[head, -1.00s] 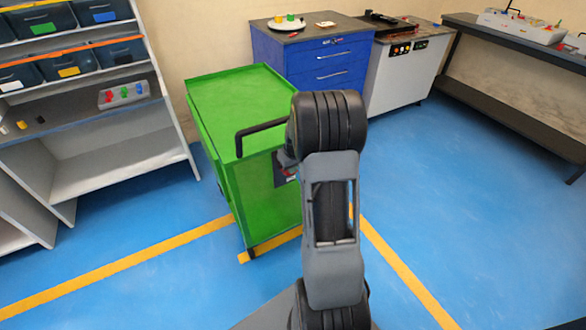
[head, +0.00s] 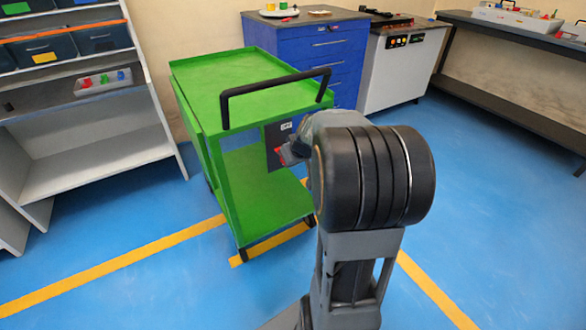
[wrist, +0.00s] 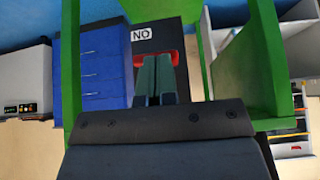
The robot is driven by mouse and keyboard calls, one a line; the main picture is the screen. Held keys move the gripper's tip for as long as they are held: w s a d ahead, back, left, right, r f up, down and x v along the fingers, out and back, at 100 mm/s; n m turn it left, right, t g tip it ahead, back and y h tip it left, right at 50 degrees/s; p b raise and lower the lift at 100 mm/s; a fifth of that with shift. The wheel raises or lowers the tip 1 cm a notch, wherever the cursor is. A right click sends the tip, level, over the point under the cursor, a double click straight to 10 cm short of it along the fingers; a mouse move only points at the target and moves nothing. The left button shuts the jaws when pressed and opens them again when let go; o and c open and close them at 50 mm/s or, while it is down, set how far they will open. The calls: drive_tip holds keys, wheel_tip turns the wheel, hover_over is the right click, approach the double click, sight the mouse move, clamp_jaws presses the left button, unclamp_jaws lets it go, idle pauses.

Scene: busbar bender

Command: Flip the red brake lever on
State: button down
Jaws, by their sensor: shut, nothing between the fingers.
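The red brake lever (head: 281,152) sits on a dark panel (head: 271,135) at the handle end of the green cart. It also shows in the wrist view as a red bar (wrist: 172,58), partly hidden behind my fingertips. A white label (wrist: 141,34) is beside it; the wrist view is upside down, and the label appears to read ON. My gripper (head: 290,154) is in front of the panel at the lever, partly covered by my arm. In the wrist view my gripper (wrist: 156,60) is shut and empty, its tips overlapping the lever. I cannot tell whether they touch it.
The green cart (head: 215,85) has a black handle (head: 275,85) above the panel. A blue drawer cabinet (head: 325,55) and a white machine (head: 398,75) stand behind. A grey shelf (head: 95,160) is at left, a dark bench (head: 500,35) at right. Blue floor is clear around.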

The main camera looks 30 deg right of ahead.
wheel_tip(320, 180, down, 8)
drive_tip(key=b, duration=0.8)
drive_tip(key=shift+r, duration=0.25)
drive_tip(key=shift+f, duration=0.2)
